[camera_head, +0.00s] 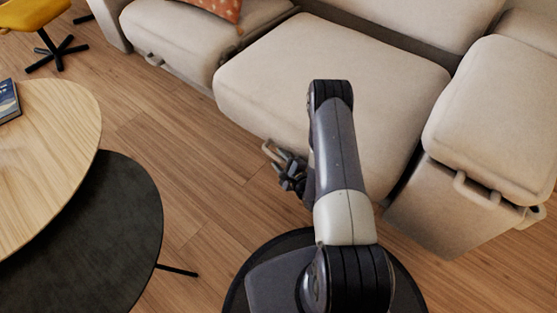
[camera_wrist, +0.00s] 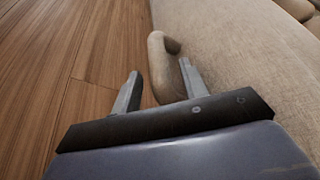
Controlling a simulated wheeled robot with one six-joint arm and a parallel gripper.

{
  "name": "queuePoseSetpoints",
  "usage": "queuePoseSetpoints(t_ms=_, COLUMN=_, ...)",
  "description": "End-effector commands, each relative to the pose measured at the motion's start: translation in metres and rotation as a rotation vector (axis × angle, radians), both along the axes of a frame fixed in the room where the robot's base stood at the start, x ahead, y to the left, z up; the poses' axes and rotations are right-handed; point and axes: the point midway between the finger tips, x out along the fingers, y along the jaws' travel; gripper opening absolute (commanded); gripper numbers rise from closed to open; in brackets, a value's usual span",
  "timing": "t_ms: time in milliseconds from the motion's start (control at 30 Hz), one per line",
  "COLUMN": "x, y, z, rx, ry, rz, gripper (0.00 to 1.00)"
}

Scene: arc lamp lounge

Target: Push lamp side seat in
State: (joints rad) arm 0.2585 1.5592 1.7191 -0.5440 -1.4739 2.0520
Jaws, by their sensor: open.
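A beige sofa seat (camera_head: 330,85) juts out further forward than the seat to its left. A beige loop handle (camera_head: 268,148) stands out from its front. My gripper (camera_head: 288,172) is at the seat's front, close to this handle, partly hidden by my arm. In the wrist view my gripper (camera_wrist: 158,67) is open, with the handle (camera_wrist: 157,60) between its two fingers. The right finger lies at the loop's opening; I cannot tell whether it touches. The seat front (camera_wrist: 235,60) fills the right side there. No lamp is in view.
The left seat (camera_head: 200,35) sits further back. A padded piece with a handle (camera_head: 495,120) stands right. A wooden table (camera_head: 50,150) and a dark round table (camera_head: 100,240) are at left. Wooden floor (camera_head: 170,140) is clear between tables and sofa. A yellow chair (camera_head: 30,15) is far left.

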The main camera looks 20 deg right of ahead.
Motion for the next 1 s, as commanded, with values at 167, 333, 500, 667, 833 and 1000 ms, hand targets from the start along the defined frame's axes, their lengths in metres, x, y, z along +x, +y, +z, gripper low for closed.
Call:
queuePoseSetpoints(t_ms=167, x=0.0130, y=0.0043, z=-0.0030, rx=0.000, ry=-0.002, rz=0.001, gripper=0.41)
queuePoseSetpoints(t_ms=333, x=0.0145, y=0.0045, z=-0.0030, rx=0.001, ry=0.001, rz=-0.001, gripper=0.41)
queuePoseSetpoints(t_ms=500, x=0.0144, y=0.0044, z=-0.0029, rx=0.001, ry=0.001, rz=-0.001, gripper=0.37)
queuePoseSetpoints(t_ms=667, x=0.0142, y=0.0044, z=-0.0030, rx=0.000, ry=0.000, rz=0.000, gripper=0.24)
queuePoseSetpoints(t_ms=833, x=0.0141, y=0.0045, z=-0.0032, rx=0.001, ry=0.001, rz=0.000, gripper=0.10)
queuePoseSetpoints(t_ms=1000, x=0.0137, y=0.0047, z=-0.0036, rx=0.000, ry=0.002, rz=0.000, gripper=0.00)
